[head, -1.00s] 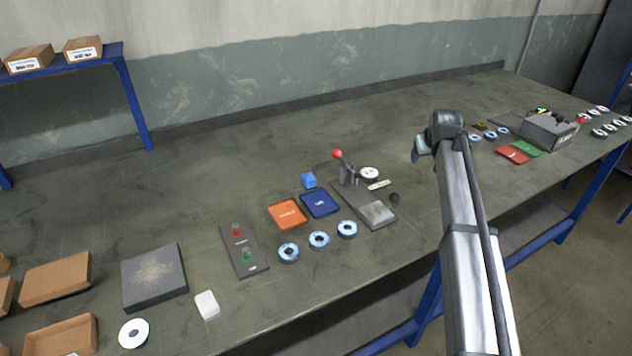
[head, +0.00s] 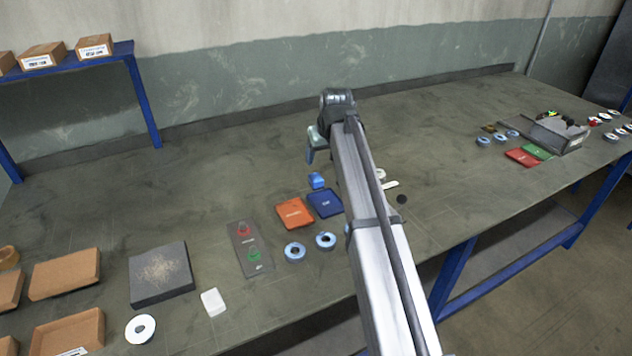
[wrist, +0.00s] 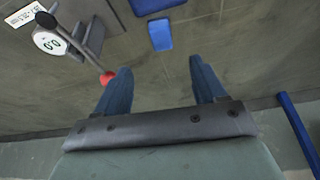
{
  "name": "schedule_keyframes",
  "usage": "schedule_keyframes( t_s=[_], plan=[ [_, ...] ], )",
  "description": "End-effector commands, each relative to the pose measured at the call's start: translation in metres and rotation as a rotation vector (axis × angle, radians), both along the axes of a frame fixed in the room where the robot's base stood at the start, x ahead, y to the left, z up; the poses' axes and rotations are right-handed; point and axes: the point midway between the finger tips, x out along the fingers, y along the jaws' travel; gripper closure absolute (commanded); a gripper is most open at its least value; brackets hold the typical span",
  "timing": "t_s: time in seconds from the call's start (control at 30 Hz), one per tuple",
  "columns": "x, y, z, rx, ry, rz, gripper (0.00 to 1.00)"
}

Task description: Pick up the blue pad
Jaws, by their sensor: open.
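The blue pad (head: 316,180) is a small bright-blue block on the bench, just behind the dark blue tray (head: 324,203). In the wrist view the pad (wrist: 160,34) lies ahead of the fingertips, roughly in line with the space between them. The dark blue tray is partly cut off at the top edge there. My gripper (head: 311,155) is above the bench, a little above the pad in the head picture. In the wrist view my gripper (wrist: 160,70) shows two blue fingers spread apart with nothing between them.
An orange tray (head: 294,213) sits left of the blue tray. My arm hides most of that fixture in the head view. Bench behind the pad is clear.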

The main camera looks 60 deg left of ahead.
Motion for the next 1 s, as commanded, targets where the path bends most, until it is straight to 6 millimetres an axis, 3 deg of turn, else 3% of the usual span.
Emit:
schedule_keyframes(
  t_s=[0.3, 0.67, 1.0],
  plan=[
    [0.003, 0.021, -0.050, -0.001, 0.000, 0.000, 0.30],
    [0.002, 0.031, -0.071, 0.001, -0.001, 0.000, 0.30],
    [0.002, 0.048, -0.107, 0.001, -0.001, 0.000, 0.30]
  ],
)
